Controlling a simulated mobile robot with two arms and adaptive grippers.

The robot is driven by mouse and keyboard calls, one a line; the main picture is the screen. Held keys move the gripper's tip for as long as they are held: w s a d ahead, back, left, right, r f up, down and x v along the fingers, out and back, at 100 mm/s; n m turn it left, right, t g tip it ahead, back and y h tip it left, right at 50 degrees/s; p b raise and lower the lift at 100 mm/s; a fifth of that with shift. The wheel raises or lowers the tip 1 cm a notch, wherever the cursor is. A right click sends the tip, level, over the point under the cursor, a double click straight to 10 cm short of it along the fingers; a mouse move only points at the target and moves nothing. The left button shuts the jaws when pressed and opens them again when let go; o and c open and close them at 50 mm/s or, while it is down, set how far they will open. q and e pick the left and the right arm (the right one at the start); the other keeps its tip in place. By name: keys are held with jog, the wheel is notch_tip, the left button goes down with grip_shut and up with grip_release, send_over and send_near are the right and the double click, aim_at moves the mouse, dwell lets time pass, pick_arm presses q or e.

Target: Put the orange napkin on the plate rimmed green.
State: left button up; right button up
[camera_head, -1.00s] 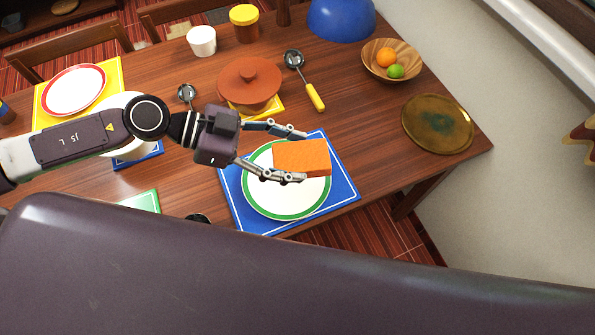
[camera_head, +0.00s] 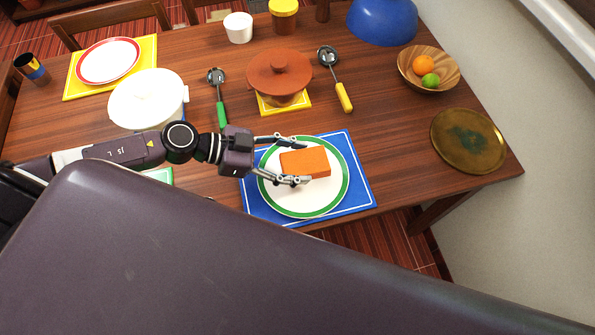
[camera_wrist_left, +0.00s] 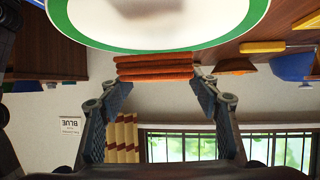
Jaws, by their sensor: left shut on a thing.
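The orange napkin (camera_head: 306,163) is a folded block held between the fingertips of my left gripper (camera_head: 298,162). It is over the white plate rimmed green (camera_head: 304,206), near its middle in the head view. In the left wrist view, which looks upside down, the layered napkin (camera_wrist_left: 155,67) is between the two fingers, close to the plate (camera_wrist_left: 160,42). A shadow falls on the plate; I cannot tell for sure whether the napkin touches it. My right gripper is not in view.
The plate lies on a blue placemat (camera_head: 358,195). A brown lidded pot (camera_head: 280,75), a green-handled ladle (camera_head: 220,115) and a yellow-handled ladle (camera_head: 342,95) stand or lie behind. A white pot (camera_head: 148,100) is left. A fruit bowl (camera_head: 445,75) and brass plate (camera_head: 490,140) are right.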

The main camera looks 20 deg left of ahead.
aim_at(297, 172)
pick_arm(q)
notch_tip(297, 172, down, 5)
jog(key=shift+f+b, duration=0.2)
jog(key=shift+b, duration=0.25)
jog(key=o, duration=1)
jog(key=v, duration=1)
jog(key=shift+s+a+r, duration=0.1)
jog(key=shift+s+a, duration=0.05)
jog(key=shift+a, duration=0.1)
jog(key=shift+s+a+r, duration=0.2)
jog(key=shift+a+r, duration=0.1)
jog(key=shift+a, duration=0.3)
